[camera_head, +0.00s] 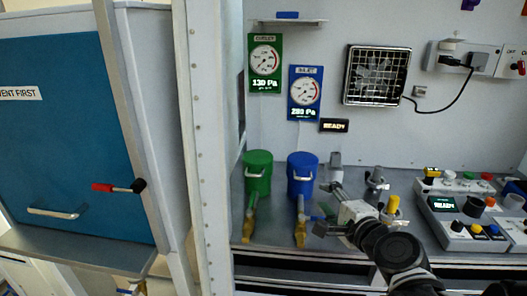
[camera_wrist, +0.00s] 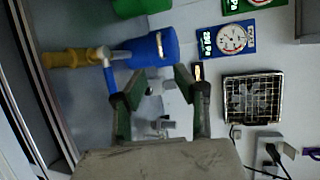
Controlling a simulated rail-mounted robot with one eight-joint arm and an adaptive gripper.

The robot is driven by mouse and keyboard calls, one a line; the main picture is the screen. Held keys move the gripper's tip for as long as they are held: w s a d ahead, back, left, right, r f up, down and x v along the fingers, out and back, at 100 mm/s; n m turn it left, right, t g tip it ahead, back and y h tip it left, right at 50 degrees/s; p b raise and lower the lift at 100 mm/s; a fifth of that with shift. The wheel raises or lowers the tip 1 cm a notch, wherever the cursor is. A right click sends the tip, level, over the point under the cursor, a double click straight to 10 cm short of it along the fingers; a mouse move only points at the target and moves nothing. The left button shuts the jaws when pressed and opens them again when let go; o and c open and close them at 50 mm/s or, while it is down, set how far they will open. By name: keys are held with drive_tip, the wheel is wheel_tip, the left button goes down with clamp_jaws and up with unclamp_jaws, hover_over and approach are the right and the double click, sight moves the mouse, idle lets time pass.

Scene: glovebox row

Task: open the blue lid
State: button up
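The blue lid (camera_head: 303,160) sits on top of an upright blue canister (camera_head: 300,186), level and seemingly closed, with a pale handle (camera_head: 301,178) at its front. In the wrist view, which is turned sideways, the blue canister (camera_wrist: 150,52) and its pale handle (camera_wrist: 159,46) show just beyond the fingertips. My gripper (camera_head: 324,209) is to the right of the canister and in front of it. Its two fingers are spread, with nothing between them in the wrist view (camera_wrist: 158,80). The fingers look apart from the handle.
A green canister (camera_head: 258,174) stands left of the blue one. Yellow-handled valves (camera_head: 300,232) jut out in front of both. Small grey fittings (camera_head: 376,180) and a control box (camera_head: 470,205) stand to the right. A blue-panelled door (camera_head: 75,130) is far left, beyond a white post (camera_head: 208,150).

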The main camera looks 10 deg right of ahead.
sight(304, 180)
drive_tip(key=b+x, duration=0.2)
drive_tip(key=x, duration=1.1)
drive_tip(key=shift+w+a+f+b, duration=0.1)
drive_tip(key=shift+w+a+b, duration=0.05)
drive_tip(key=shift+w+b, duration=0.15)
drive_tip(key=shift+s, duration=0.1)
drive_tip(key=shift+c, duration=0.2)
clamp_jaws()
